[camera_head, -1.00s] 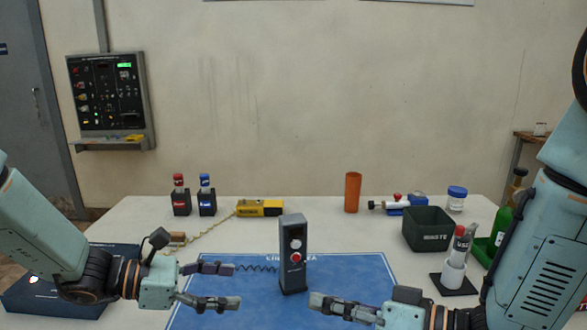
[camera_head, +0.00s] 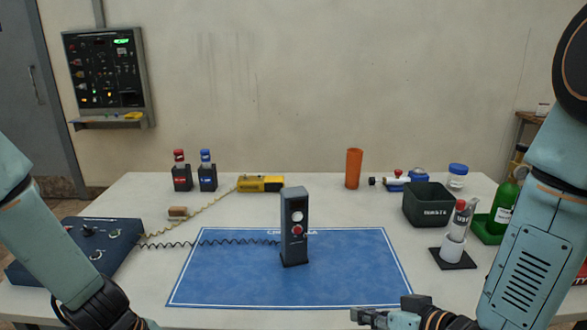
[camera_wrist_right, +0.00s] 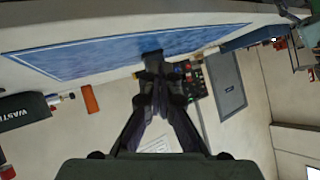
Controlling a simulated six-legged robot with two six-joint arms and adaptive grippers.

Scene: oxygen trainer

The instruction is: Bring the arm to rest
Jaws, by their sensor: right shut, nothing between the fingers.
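My right gripper (camera_head: 362,316) is at the bottom edge of the head view, in front of the blue mat (camera_head: 350,275) near its front right corner. It is shut and empty. In the right wrist view its fingers (camera_wrist_right: 157,78) come together in the middle, with the mat and the wall panel beyond them. My left arm comes in from the left in the head view and runs out of the bottom edge, so its gripper is out of sight. A grey upright device (camera_head: 294,248) with a red button stands on the mat, apart from the right gripper.
A dark control box (camera_head: 85,245) with a coiled cord sits at the left. A yellow tool (camera_head: 261,184), an orange cylinder (camera_head: 354,168), a dark waste bin (camera_head: 428,207) and a white holder (camera_head: 453,248) stand around the mat. The mat's front is clear.

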